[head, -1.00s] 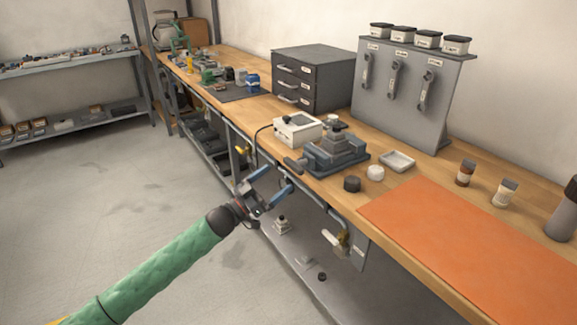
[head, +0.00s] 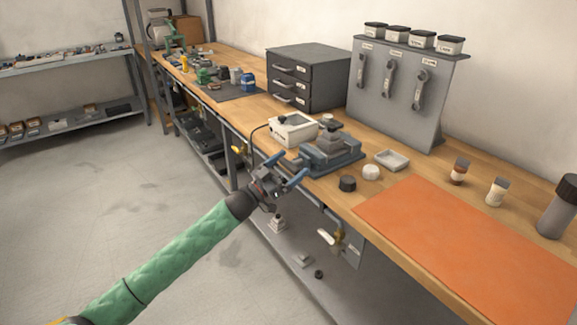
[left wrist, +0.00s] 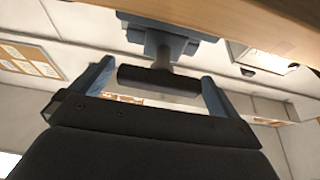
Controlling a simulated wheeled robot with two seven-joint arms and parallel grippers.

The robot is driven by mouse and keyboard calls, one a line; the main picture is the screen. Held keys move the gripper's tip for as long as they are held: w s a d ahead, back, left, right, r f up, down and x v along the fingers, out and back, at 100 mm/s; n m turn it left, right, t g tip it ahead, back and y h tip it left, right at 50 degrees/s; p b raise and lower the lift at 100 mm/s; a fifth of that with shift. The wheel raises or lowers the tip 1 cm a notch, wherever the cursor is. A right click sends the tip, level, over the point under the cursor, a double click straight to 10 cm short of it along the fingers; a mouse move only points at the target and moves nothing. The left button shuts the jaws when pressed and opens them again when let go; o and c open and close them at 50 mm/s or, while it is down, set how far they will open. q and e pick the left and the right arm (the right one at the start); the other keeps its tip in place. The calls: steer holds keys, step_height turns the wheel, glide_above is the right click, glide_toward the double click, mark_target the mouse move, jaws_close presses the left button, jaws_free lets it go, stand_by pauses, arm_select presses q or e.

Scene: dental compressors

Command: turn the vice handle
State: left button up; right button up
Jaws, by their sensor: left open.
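The grey-blue vice (head: 333,152) is on the front edge of the wooden bench in the head view. Its dark bar handle (left wrist: 158,81) shows in the left wrist view, joined to the vice by a short grey shaft. My left gripper (head: 288,169) is open, with blue fingers pointing at the vice's front end. In the left wrist view the two fingers stand on either side of the handle's ends, with no clear contact. In the head view the gripper largely hides the handle. My right gripper is not in view.
A white box device (head: 293,130) with a cable is left of the vice. A black knob (head: 347,184), a white jar (head: 371,172) and a shallow tray (head: 392,160) lie to its right. An orange mat (head: 460,235) covers the bench's near right. Valve fittings (head: 330,238) hang below the edge.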

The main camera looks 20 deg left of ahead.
arm_select(q)
steer(key=c, duration=0.7)
steer(key=shift+c, duration=1)
steer(key=shift+m, duration=0.4)
